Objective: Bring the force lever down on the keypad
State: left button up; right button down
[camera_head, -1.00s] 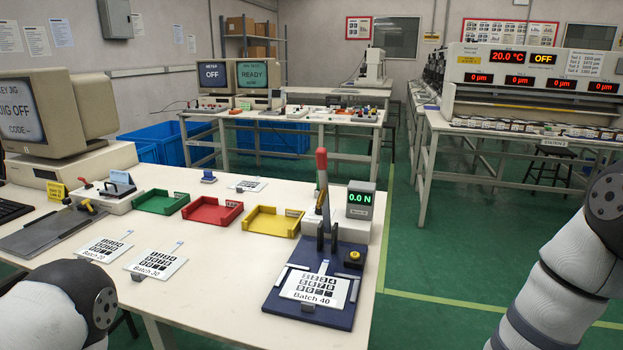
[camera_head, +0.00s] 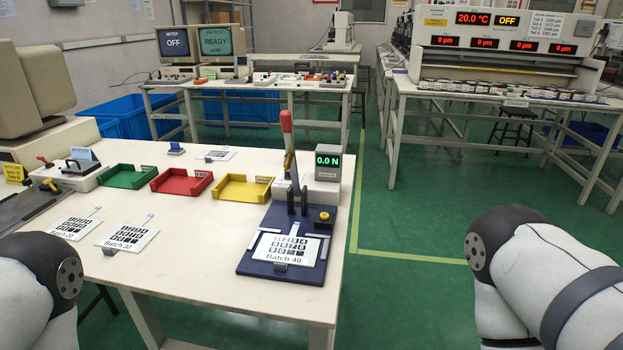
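The force lever has a red grip (camera_head: 286,122) and stands upright over the back of a blue base plate (camera_head: 262,266). The Batch 40 keypad film (camera_head: 285,250) lies on that plate in front of the lever, with its tail pointing back toward the lever's foot. A force display (camera_head: 327,161) beside the lever reads 0.0 N. Parts of my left arm show at the lower left and of my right arm at the lower right. Neither gripper is in view.
Yellow (camera_head: 243,189), red (camera_head: 181,183) and green (camera_head: 127,177) trays stand left of the lever. Films Batch 30 (camera_head: 127,234) and Batch 20 (camera_head: 74,226) lie on the table (camera_head: 190,275). Green floor (camera_head: 400,290) is clear to the right.

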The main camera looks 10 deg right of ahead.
aim_at(290, 164)
jog(key=l+u, duration=0.25)
jog(key=l, duration=0.3)
jog(key=k+l+u, duration=0.1)
jog(key=l+u, duration=0.15)
jog(key=l, duration=0.3)
jog(key=i+l+u, duration=0.1)
jog(key=l+u, duration=0.25)
jog(key=l, duration=0.35)
jog(key=l+u, duration=0.35)
jog(key=l, duration=0.35)
jog(key=i+l+u, duration=0.4)
jog(key=l, duration=0.2)
jog(key=l+u, duration=0.15)
jog(key=l, duration=0.2)
jog(key=i+l+u, duration=0.2)
jog(key=l, duration=0.2)
jog(key=i+l+u, duration=0.5)
